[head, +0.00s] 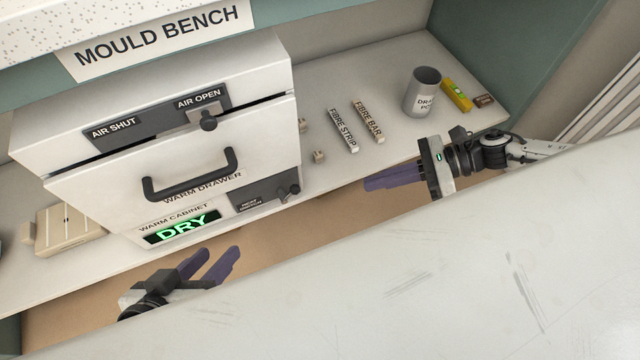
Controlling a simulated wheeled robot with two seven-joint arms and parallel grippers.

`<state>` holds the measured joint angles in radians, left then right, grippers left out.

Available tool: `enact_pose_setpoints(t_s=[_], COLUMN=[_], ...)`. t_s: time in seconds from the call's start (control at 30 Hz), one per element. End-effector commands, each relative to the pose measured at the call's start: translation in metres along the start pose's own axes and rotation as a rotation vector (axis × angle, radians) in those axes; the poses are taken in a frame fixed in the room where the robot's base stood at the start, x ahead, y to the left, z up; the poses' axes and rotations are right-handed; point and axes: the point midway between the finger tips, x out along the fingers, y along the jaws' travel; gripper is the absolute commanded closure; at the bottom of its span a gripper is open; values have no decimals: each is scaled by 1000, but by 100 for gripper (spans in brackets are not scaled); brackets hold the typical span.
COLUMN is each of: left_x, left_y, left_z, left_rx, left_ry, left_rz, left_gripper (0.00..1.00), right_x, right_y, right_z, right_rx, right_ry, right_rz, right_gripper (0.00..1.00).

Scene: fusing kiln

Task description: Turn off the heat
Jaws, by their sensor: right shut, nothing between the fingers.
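The white warm cabinet (75,188) stands at the left of the bench. Its green display (182,229) reads DRY. Right of the display is a dark switch panel (255,195) with a small knob (292,190); its lettering is too small to read. Above is the warm drawer handle (190,176). The air slider knob (208,121) sits at the AIR OPEN end. My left gripper (224,257) is open and empty, below and in front of the cabinet. My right gripper (370,184) is shut and empty, right of the switch panel and apart from it.
A fibre strip (343,131), a fibre bar (367,121), a grey pot (423,92) and a yellow block (456,95) stand on the bench at right. A beige box (70,230) is left of the cabinet. A large pale scuffed surface (440,270) fills the foreground.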

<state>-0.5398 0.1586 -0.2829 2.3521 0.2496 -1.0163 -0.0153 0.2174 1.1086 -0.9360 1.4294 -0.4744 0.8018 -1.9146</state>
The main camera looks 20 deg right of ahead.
Motion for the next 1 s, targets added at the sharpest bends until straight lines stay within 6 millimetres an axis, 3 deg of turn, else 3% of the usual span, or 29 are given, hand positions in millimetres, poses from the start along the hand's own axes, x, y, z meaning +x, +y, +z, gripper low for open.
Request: enact_pose_setpoints(t_s=[0.27,0.63,0.8,1.0], left_x=[2,0,-5,-5], left_y=[2,11,14,15], left_z=[-1,-11,-19,-19], left_rx=[-6,-26,-26,-27], left_ry=[18,80,100,100], left_rz=[11,53,60,61], left_gripper=[61,61,61,61], right_x=[28,106,121,128], right_y=[0,-1,-1,0], right_z=[0,0,21,29], right_rx=[-1,1,-1,2], right_ry=[-6,-4,-4,-3], right_rz=[1,0,-1,-2], right_gripper=[100,100,100,100])
